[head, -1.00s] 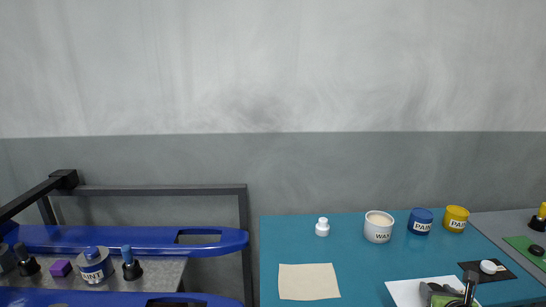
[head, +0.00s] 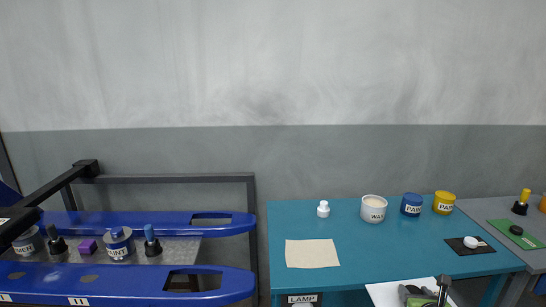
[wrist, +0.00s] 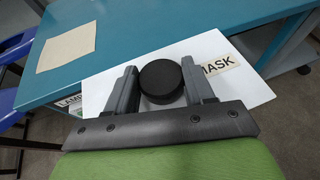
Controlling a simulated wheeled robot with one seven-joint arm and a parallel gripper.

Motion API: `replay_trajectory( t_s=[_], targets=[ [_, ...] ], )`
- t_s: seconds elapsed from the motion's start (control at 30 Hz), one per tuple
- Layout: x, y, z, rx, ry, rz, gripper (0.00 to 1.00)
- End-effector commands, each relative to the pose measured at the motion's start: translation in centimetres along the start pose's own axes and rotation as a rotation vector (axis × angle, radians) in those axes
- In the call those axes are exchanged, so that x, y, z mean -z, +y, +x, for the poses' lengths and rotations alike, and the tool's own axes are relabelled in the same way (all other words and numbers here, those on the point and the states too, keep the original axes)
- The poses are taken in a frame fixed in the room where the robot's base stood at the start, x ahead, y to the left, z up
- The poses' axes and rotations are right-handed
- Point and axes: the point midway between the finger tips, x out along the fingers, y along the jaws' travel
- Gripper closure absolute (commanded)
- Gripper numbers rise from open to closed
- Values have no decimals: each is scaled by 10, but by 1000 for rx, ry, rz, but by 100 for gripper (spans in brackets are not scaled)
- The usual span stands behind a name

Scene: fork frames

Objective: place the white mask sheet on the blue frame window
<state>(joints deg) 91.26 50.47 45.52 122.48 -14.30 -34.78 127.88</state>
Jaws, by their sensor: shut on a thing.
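The white mask sheet (wrist: 240,85) has a black round knob (wrist: 161,81) and a "MASK" label. My gripper (wrist: 160,84) is shut on the knob, one finger on each side. In the head view the sheet (head: 385,291) is at the lower edge, by the table's front edge, partly hidden by my gripper (head: 428,296). The blue frame has two long arms at left: the rear arm has an open window (head: 211,219), and the front arm has a window (head: 196,282) with a dark rim. Both windows are far left of the sheet.
The teal table (head: 370,245) bears a beige sheet (head: 312,253), a wax pot (head: 373,208), paint pots and a black mat (head: 470,246). A "LAMP" label (head: 301,299) is on its front. Bottles and a paint tin (head: 119,244) stand between the blue arms.

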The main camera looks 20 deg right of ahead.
Motion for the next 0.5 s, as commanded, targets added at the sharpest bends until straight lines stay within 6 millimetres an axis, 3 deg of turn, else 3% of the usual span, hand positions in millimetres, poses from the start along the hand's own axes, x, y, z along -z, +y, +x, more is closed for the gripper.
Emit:
replay_trajectory(
  t_s=[0.27, 0.5],
  targets=[
    [28, 76, 18, -59, 4, -20, 81],
    [67, 174, 15, -153, 7, -53, 81]
  ],
)
